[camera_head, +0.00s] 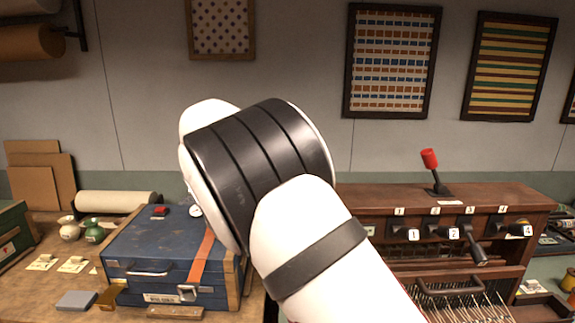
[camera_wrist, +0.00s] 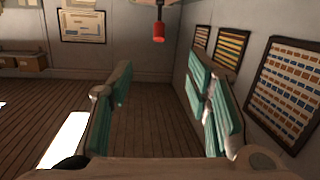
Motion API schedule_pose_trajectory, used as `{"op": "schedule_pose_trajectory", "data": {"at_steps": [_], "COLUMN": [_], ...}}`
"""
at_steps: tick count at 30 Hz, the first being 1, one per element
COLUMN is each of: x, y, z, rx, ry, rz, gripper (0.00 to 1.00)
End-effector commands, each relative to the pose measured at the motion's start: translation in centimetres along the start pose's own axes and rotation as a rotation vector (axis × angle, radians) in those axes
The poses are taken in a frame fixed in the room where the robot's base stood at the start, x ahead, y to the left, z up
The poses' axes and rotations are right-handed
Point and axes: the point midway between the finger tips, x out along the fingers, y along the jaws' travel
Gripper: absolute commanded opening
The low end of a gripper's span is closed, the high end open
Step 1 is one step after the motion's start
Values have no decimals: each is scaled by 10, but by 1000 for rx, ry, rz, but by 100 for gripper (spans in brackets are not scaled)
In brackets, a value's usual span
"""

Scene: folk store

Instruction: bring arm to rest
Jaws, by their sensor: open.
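My arm (camera_head: 310,240) fills the middle of the head view, raised and bent over the workbench area. The bend hides what lies behind it, and my gripper does not show there. In the wrist view my gripper (camera_wrist: 160,85) has its two teal-padded fingers spread wide apart. Nothing is between the fingers but the far planked surface, and no object is held.
A blue case (camera_head: 165,255) with an orange strap lies on the left bench. A wooden console (camera_head: 470,202) with numbered levers stands at right. Its red-handled lever (camera_head: 430,160) sticks up, and a red handle shows in the wrist view (camera_wrist: 159,32). Framed textiles (camera_head: 392,60) hang behind.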

Motion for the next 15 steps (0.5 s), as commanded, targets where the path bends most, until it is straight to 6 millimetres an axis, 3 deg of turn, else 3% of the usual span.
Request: {"op": "schedule_pose_trajectory", "data": {"at_steps": [15], "x": [68], "y": [28], "z": [-7], "rx": [-228], "ry": [-240], "rz": [-5], "gripper": [45]}}
